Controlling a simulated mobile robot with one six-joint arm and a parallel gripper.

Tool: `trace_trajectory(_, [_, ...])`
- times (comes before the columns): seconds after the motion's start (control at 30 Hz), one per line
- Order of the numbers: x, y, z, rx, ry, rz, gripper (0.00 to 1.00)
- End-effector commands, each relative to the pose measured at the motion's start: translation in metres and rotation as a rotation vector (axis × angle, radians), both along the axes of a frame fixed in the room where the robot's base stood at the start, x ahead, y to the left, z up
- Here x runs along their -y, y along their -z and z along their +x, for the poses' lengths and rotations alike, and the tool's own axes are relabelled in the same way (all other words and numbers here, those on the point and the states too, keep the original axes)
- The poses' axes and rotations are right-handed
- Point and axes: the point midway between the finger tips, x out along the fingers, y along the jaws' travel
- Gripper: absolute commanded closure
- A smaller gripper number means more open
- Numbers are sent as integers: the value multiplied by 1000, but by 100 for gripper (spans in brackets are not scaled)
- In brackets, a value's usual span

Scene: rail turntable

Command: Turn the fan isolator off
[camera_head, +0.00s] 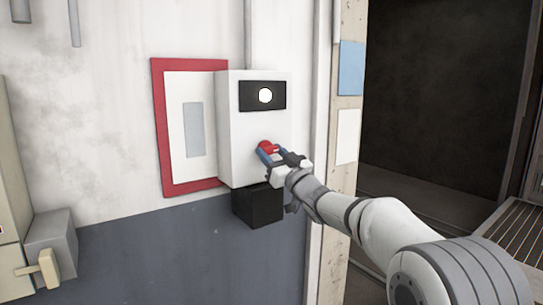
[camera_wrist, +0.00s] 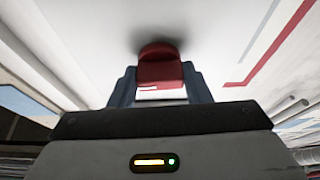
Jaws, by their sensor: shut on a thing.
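The fan isolator is a white wall box (camera_head: 252,126) with a black panel and a lit white round lamp (camera_head: 265,96) near its top. A red knob (camera_head: 267,147) sits on the lower front of the box. My gripper (camera_head: 267,154) is at the knob, its blue-grey fingers on either side of it. In the wrist view the red knob (camera_wrist: 160,68) lies between the two fingers (camera_wrist: 160,86), and they are shut on it. A small white mark shows at the knob's near end. The knob's exact angle is hard to tell.
A red-framed white panel (camera_head: 163,130) hangs left of the box. A black block (camera_head: 259,206) is under the box. A grey box with a beige lever (camera_head: 48,266) is at lower left. A dark doorway (camera_head: 445,95) opens on the right.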

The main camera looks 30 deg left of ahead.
Motion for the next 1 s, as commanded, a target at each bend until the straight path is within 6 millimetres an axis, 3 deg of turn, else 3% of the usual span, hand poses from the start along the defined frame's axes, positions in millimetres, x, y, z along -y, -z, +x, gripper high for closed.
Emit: trace_trajectory(1.0, [3,-3,6,789,0,-412,79])
